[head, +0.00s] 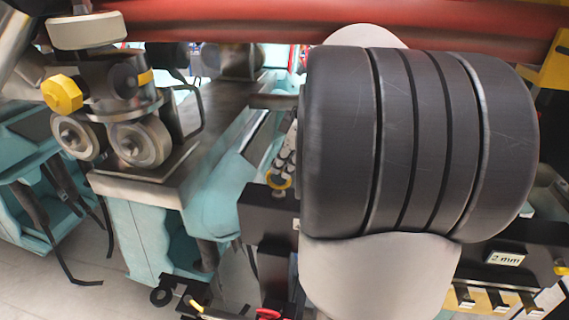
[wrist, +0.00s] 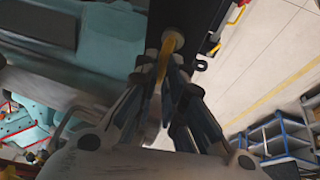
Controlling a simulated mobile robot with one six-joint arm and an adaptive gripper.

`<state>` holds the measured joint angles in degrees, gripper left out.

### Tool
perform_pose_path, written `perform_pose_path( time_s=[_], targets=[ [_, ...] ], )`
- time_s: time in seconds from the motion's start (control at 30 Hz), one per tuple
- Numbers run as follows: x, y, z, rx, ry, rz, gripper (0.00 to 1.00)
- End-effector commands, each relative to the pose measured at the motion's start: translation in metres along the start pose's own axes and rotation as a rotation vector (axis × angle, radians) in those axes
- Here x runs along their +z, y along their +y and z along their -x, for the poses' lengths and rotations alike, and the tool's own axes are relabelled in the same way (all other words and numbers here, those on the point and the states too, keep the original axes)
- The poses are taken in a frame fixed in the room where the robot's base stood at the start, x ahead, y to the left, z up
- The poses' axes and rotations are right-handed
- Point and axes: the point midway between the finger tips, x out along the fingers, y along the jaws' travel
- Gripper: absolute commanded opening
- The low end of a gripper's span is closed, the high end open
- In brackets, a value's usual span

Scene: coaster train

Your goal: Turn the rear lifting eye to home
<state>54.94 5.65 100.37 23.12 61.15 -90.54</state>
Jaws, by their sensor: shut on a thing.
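A yellow lifting eye (wrist: 166,58) shows in the wrist view at the edge of a black plate (wrist: 188,22). My gripper (wrist: 167,72) has its fingers drawn together around it, and they hide part of it. I cannot tell the eye's exact angle. In the head view a small yellow ring (head: 278,181) shows at the black plate (head: 264,213), left of my large dark wrist joint. It looks like the same eye. My arm hides most of the gripper in that view.
A teal car frame (head: 217,190) with grey wheels (head: 140,142) stands at the left. A red tube (head: 250,18) crosses the top. A "2 mm" label (head: 506,258) is at the lower right. Blue shelving (wrist: 280,140) stands beyond open floor (wrist: 255,65) in the wrist view.

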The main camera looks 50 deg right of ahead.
Motion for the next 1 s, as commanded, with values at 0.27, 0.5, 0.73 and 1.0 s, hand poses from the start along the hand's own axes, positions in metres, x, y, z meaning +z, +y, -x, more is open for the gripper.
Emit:
perform_pose_path(
  time_s=[0.27, 0.5, 0.73, 1.0],
  targets=[
    [0.0000, 0.0000, 0.0002, 0.000, 0.000, 0.000, 0.00],
    [-0.0002, -0.0004, 0.0000, 0.008, -0.003, -0.017, 0.00],
    [-0.0011, -0.0025, -0.0006, 0.047, -0.022, -0.106, 0.00],
    [-0.0038, -0.0064, -0.0006, 0.133, -0.063, -0.308, 0.00]
  ],
)
